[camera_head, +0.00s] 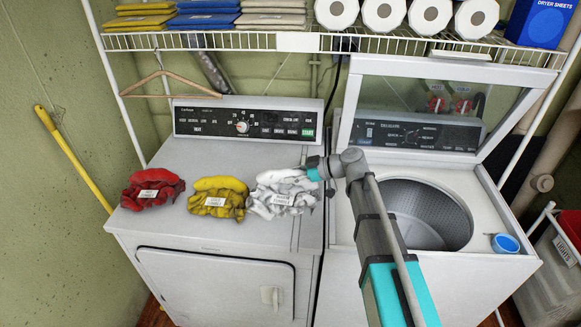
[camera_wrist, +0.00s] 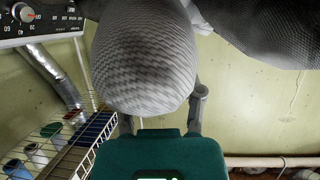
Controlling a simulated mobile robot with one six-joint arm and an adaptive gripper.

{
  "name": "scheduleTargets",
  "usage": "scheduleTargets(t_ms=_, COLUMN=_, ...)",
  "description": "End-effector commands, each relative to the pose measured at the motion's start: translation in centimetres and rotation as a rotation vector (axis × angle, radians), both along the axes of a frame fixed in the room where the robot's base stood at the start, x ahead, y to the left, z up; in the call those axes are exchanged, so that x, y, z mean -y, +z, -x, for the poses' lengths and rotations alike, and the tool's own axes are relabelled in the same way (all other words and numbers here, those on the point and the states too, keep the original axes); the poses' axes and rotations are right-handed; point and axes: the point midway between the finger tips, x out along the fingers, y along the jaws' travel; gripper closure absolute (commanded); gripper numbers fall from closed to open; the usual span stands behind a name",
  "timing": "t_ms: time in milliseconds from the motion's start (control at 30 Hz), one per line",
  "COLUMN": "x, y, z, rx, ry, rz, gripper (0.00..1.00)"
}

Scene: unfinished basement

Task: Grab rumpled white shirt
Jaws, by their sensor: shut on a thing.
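The rumpled white shirt (camera_head: 281,196) is at the right side of the dryer top, with a small label on its front. My gripper (camera_head: 311,174) is at the shirt's right edge, shut on it. In the wrist view, pale grey-white woven cloth of the shirt (camera_wrist: 145,60) bulges between the fingers of my gripper (camera_wrist: 162,100) and hides the fingertips. I cannot tell whether the shirt is clear of the dryer top.
A yellow bundle (camera_head: 217,197) and a red bundle (camera_head: 152,189) lie left of the shirt on the dryer (camera_head: 190,232). The open washer (camera_head: 470,262) stands right, its lid raised, a blue cup (camera_head: 505,243) on its edge. A wire shelf (camera_head: 240,41) hangs above.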

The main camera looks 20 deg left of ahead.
Motion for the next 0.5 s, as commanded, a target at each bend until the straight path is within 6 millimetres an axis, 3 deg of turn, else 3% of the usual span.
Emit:
scheduleTargets(t_ms=33, x=0.7, y=0.9, z=1.6, rx=0.000, ry=0.000, rz=-0.001, gripper=1.00)
scheduleTargets(t_ms=200, x=1.9, y=2.1, z=4.0, rx=0.000, ry=0.000, rz=-0.001, gripper=1.00)
scheduleTargets(t_ms=500, x=3.0, y=3.0, z=6.0, rx=0.000, ry=0.000, rz=-0.001, gripper=1.00)
